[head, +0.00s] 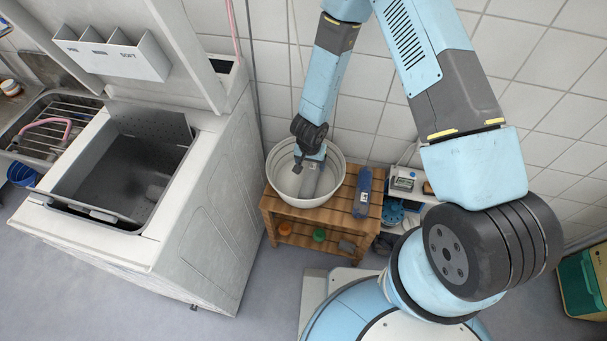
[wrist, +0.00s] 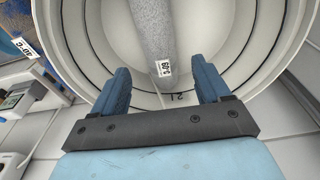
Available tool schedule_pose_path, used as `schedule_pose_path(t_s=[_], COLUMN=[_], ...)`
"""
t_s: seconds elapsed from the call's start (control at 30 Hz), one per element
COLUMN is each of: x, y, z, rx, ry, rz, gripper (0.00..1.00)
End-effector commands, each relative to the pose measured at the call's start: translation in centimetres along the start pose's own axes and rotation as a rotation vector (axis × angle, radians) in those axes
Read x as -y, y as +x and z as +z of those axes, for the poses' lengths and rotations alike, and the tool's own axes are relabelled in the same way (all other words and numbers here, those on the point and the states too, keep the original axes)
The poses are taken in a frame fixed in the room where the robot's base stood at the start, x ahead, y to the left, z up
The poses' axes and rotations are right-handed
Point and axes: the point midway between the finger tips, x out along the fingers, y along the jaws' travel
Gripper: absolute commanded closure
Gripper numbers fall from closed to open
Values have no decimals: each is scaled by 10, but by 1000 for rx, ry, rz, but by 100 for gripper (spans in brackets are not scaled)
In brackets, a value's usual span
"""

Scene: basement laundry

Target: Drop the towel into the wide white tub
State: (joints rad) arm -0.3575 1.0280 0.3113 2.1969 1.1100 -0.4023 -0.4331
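The wide white tub (head: 338,170) stands on a wooden slatted bench, and its ringed inside fills much of the wrist view (wrist: 265,70). A rolled grey towel (head: 312,180) with a white tag lies inside it; it also shows in the wrist view (wrist: 152,30). My gripper (head: 310,160) points down into the tub. In the wrist view its two blue fingers (wrist: 162,82) stand wide apart with nothing between them, and the grey towel lies beyond the fingertips. A blue roll (head: 362,192) with a white label lies on the bench, right of the tub.
The wooden bench (head: 350,222) has a lower shelf with small items. A white top-loading washer (head: 205,215) with its lid up stands to the left. A small shelf (head: 408,183) with a boxy device is to the right. A green and yellow bin (head: 580,285) stands far right.

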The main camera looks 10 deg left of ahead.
Motion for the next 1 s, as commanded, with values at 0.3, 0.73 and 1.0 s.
schedule_pose_path(t_s=[0.3, 0.73, 1.0], x=[0, 0, 0], y=[0, -28, -62], z=[0, -1, -1], rx=[0, -2, -3], ry=[0, -2, -2], rz=[0, -1, 0], gripper=[8, 8, 8])
